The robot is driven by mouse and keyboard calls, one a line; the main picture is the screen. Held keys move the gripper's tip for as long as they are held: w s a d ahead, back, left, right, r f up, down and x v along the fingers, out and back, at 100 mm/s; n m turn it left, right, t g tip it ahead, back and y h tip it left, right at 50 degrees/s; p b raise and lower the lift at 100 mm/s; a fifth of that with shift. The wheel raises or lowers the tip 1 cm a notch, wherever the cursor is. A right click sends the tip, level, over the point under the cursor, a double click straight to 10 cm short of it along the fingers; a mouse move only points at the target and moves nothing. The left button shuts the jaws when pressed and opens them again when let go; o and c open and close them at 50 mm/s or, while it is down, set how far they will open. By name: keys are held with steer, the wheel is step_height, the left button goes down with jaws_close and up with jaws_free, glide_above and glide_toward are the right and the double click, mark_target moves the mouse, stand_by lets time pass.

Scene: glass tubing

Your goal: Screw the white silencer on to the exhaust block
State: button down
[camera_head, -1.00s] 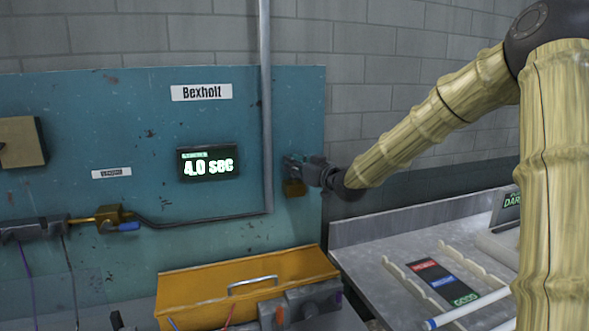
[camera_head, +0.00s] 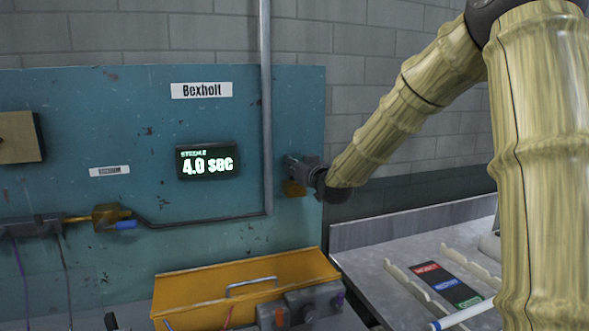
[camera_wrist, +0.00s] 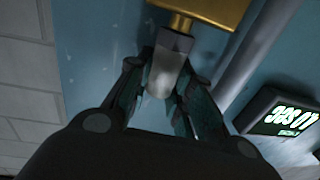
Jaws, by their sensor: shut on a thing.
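The white silencer (camera_wrist: 163,78) is between the two fingers of my gripper (camera_wrist: 166,68) in the wrist view, shut on it. It looks pale grey in the shade. Its far end has a grey collar that meets a short brass neck under the brass exhaust block (camera_wrist: 215,8), in line with it. I cannot tell how far the thread is engaged. In the head view my gripper (camera_head: 301,170) is at the right side of the teal panel, just in front of the block (camera_head: 294,189). There the gripper hides the silencer.
A vertical grey pipe (camera_head: 266,110) runs just left of my gripper. A display (camera_head: 208,161) reads "4.0 sec". An orange toolbox (camera_head: 200,285) stands below. A grey bench (camera_head: 400,240) at the right bears a labelled rack and white tubes.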

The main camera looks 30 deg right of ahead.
steer(key=shift+f+m+h, duration=0.15)
steer(key=shift+m+h, duration=0.15)
steer(key=shift+h, duration=0.1)
steer(key=shift+m+g+h+b, duration=0.55)
steer(key=shift+m+h, duration=0.45)
steer(key=shift+h, duration=0.5)
steer(key=c, duration=1.3)
jaws_free()
steer(key=shift+s, duration=0.1)
steer(key=shift+o, duration=0.2)
steer(key=shift+n+t+y, duration=0.25)
steer(key=shift+n+y, duration=0.05)
steer(key=shift+y, duration=0.1)
